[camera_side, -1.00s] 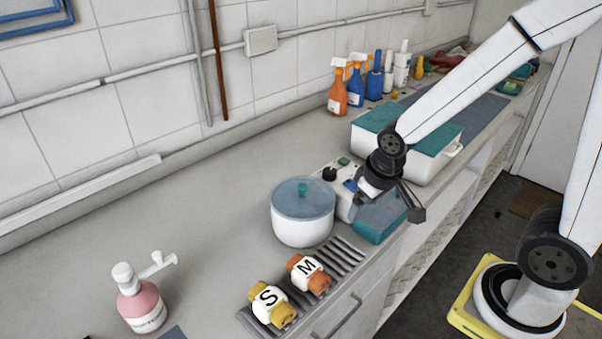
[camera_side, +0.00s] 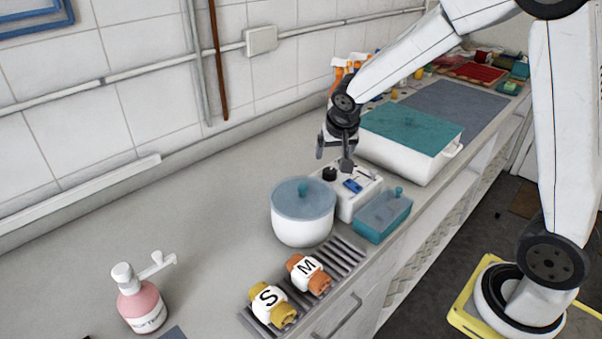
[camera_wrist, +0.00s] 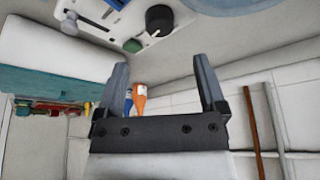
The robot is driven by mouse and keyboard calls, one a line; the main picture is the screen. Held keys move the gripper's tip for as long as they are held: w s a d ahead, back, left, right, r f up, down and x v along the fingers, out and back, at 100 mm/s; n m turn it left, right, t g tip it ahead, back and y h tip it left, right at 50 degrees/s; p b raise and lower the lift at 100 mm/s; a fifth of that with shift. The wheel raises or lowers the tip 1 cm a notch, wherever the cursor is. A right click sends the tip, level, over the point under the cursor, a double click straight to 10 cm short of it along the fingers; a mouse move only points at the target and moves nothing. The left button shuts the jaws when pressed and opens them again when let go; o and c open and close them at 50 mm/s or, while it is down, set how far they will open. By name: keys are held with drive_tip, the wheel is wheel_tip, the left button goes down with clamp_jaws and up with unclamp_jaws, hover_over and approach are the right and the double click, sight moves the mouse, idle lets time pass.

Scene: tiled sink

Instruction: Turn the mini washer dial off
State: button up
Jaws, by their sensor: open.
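The mini washer has a round white tub with a translucent blue lid (camera_side: 303,198) and a white control box (camera_side: 358,196) behind it to the right. A black dial (camera_side: 329,174) sits at the box's left back corner. In the wrist view the dial (camera_wrist: 159,20) is near the top centre, on the white panel. My gripper (camera_side: 334,158) is open and empty, pointing down, just above and apart from the dial. Its two fingers also show in the wrist view (camera_wrist: 160,66), spread apart with nothing between them. I cannot read the dial's setting.
A teal-lidded white bin (camera_side: 405,160) stands right of my gripper. A small teal box (camera_side: 382,222) sits in front of the control box. The counter on the left is mostly clear.

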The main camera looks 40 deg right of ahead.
sight(330, 170)
drive_tip(key=shift+f, duration=0.15)
drive_tip(key=shift+x, duration=3.7)
clamp_jaws()
